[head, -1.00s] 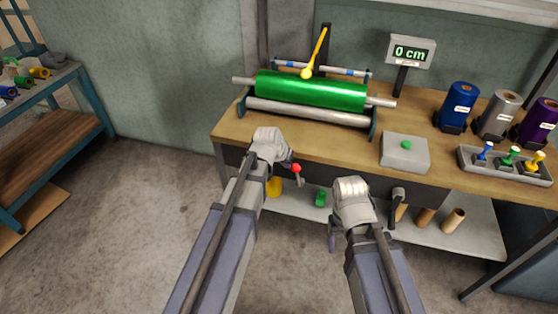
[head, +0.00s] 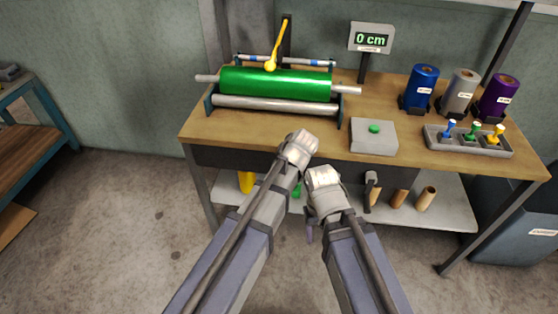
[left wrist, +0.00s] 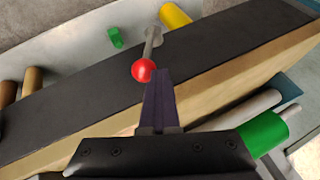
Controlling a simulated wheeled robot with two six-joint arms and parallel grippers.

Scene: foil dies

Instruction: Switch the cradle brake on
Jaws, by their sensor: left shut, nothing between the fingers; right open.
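A lever with a red ball knob (left wrist: 143,70) stands out from the table's dark front in the left wrist view. It is hidden behind my left arm in the head view. My left gripper (head: 302,146) is shut and empty at the table's front. In the left wrist view its fingertips (left wrist: 160,76) are close beside the red knob; I cannot tell whether they touch. The cradle (head: 208,102) holds a green foil roll (head: 275,86); a yellow-handled arm (head: 270,65) leans over it. My right gripper (head: 310,232) is open and empty, low in front of the table.
A grey box with a green button (head: 374,129) and a tray of small coloured dies (head: 468,142) are on the tabletop. Blue, grey and purple rolls (head: 421,88) stand behind. A display (head: 371,40) reads 0 cm.

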